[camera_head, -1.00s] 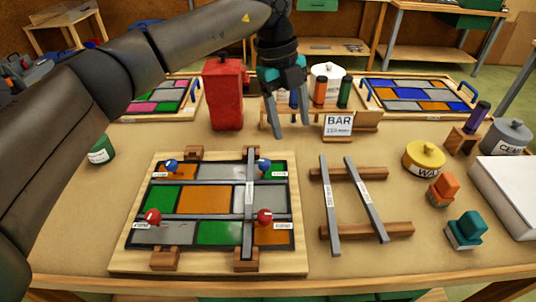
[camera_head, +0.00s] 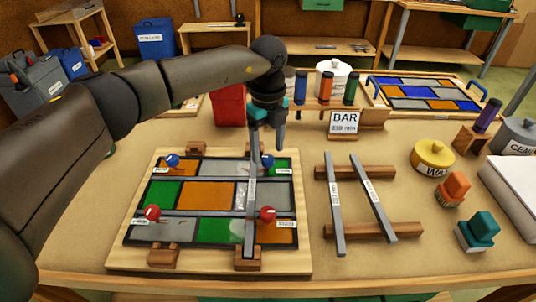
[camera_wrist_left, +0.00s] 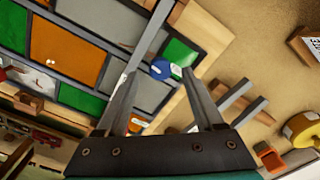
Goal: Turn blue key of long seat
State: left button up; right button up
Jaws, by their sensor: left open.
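The leaded panel (camera_head: 115,258) lies on the table with coloured panes set in grey strips. A long bar (camera_head: 250,205) lies across it from back to front, its ends on wooden seats. A blue key (camera_head: 267,160) stands beside the bar's far end; a second blue key (camera_head: 172,160) is at the panel's far left. Red keys (camera_head: 152,213) and (camera_head: 267,214) are nearer the front. My left gripper (camera_head: 267,148) is open, pointing down over the far-right blue key. In the left wrist view this blue key (camera_wrist_left: 161,70) shows between the fingertips, apparently untouched. My right gripper is not in view.
Two loose bars (camera_head: 334,205) rest on wooden rails (camera_head: 372,231) to the right. A red container (camera_head: 229,105) and a rack of coloured tubes (camera_head: 325,98) stand behind. A yellow tin (camera_head: 433,160) and orange and teal blocks are at the right.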

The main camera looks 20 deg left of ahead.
pick_arm(q)
jog(key=shift+f, duration=1)
grip_shut()
